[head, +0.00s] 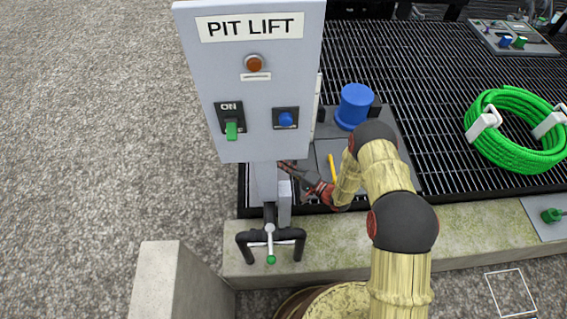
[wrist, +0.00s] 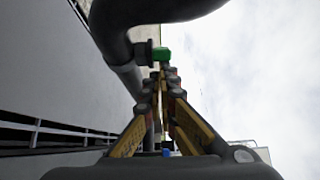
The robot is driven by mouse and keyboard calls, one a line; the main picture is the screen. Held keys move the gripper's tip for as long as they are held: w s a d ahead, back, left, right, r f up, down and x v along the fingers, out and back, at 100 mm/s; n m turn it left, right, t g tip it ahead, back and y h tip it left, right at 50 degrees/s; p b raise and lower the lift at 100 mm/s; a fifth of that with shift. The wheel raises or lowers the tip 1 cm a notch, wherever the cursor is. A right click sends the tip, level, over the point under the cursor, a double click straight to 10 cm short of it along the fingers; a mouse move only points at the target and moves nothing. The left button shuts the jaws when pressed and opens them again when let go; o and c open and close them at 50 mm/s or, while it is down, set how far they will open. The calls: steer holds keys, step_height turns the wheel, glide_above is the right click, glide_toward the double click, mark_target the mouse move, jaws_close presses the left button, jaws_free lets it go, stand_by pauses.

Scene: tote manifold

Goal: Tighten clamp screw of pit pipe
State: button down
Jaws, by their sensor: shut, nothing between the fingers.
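In the head view, a black curved pipe or bracket (head: 243,244) sits below the panel. A silver T-shaped bar with a green end (head: 270,259) is at its middle. My gripper (head: 284,166) is beside the panel's lower right edge, above and behind this fitting; its tips are hard to make out. In the wrist view, my gripper (wrist: 163,71) is shut and empty. Its tips are just under a small green block (wrist: 162,54), which sits beside a thick dark curved pipe (wrist: 125,45). I cannot tell whether they touch it, or whether it is the green end seen in the head view.
The PIT LIFT panel (head: 252,90) stands close to my gripper, with a green switch (head: 231,131) and blue button (head: 286,119). A blue cylinder (head: 354,104) stands behind my arm. A green hose coil (head: 516,128) lies on the black grating at right. A concrete curb (head: 330,245) runs in front.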

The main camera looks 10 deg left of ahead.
steer(key=shift+s, duration=0.2)
steer(key=shift+s+a+b, duration=0.2)
steer(key=shift+s+a, duration=0.1)
steer(key=shift+s, duration=0.4)
steer(key=shift+s+a+b, duration=0.15)
steer(key=shift+s+a, duration=0.1)
steer(key=shift+s, duration=0.4)
stand_by(0.8)
